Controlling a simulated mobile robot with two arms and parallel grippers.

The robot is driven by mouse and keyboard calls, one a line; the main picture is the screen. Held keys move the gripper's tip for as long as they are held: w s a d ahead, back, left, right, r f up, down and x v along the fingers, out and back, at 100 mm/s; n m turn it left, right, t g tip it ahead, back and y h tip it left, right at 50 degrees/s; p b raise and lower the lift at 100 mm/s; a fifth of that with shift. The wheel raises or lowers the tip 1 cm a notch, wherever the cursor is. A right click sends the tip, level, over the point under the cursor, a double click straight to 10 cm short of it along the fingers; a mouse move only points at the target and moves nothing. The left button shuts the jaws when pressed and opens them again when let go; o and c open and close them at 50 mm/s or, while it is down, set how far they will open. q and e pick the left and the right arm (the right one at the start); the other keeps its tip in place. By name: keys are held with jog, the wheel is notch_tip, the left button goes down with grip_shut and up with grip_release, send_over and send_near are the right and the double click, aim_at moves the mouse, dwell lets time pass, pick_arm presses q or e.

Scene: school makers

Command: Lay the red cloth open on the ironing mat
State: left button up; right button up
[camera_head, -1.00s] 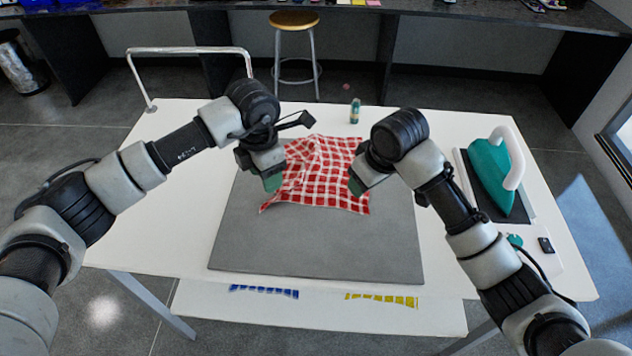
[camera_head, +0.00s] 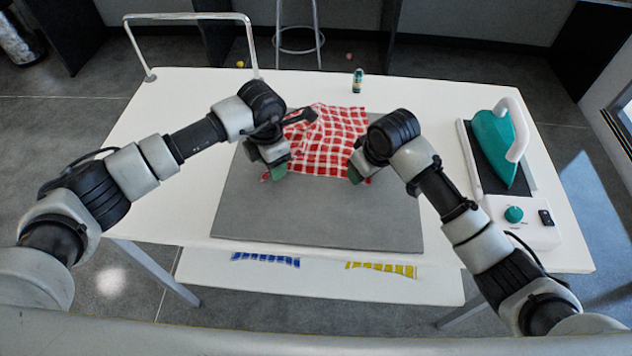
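The red-and-white checked cloth (camera_head: 322,143) lies on the grey ironing mat (camera_head: 310,212), over its far part. Its right side looks fairly flat, while its upper left is bunched into folds. My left gripper (camera_head: 275,173) is low at the cloth's near left corner. My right gripper (camera_head: 356,174) is low at its near right corner. The fingertips are mostly hidden by the gripper bodies, so I cannot tell whether either one grips the fabric.
A small green bottle (camera_head: 357,81) stands behind the cloth. A metal rail (camera_head: 190,17) rises at the back left. The mat's near half is bare.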

pick_arm(q)
jog(key=shift+f+b, duration=0.45)
pick_arm(e)
jog(key=shift+f, duration=0.45)
pick_arm(q)
jog(key=shift+f, duration=0.4)
jog(key=shift+f, duration=0.2)
jog(key=shift+c, duration=0.2)
pick_arm(e)
jog(key=shift+c, duration=0.2)
pick_arm(q)
grip_shut()
pick_arm(e)
grip_shut()
pick_arm(q)
jog(key=shift+r, duration=0.15)
